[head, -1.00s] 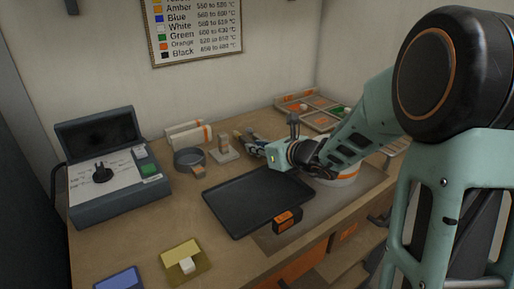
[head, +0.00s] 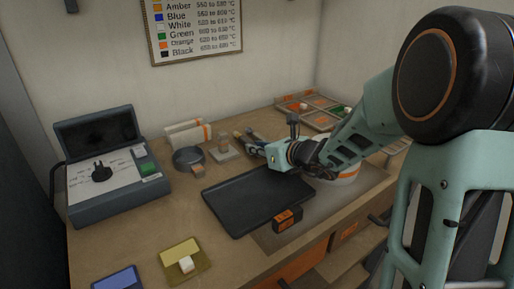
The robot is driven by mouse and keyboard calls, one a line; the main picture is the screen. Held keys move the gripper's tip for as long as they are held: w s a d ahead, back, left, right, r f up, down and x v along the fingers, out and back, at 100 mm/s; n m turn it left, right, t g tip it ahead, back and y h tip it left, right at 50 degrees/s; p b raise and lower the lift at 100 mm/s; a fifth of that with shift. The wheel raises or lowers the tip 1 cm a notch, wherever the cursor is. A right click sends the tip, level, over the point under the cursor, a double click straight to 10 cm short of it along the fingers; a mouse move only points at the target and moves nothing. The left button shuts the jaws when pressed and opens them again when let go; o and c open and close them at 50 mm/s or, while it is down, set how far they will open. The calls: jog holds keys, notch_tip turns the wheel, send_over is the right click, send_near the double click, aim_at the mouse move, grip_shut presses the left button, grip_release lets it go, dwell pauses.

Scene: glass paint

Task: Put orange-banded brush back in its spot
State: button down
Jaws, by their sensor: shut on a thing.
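My gripper (head: 249,143) is at the back middle of the worktop, just right of a small pale stand (head: 224,152). Its fingers are shut on a thin thing with a tan end (head: 237,134), which seems to be the brush. I cannot make out an orange band at this size. The stand has a short upright part; I cannot tell whether the held thing touches it. My wrist and arm hide the worktop behind them.
A black tray (head: 215,192) lies in front of my gripper. A round dark dish (head: 188,159) and a tan block (head: 197,170) sit left of the stand. A grey control box (head: 118,190) is at left. A sectioned tray (head: 318,123) is at the back right.

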jog(key=shift+f, duration=0.15)
jog(key=c, duration=1.8)
grip_release()
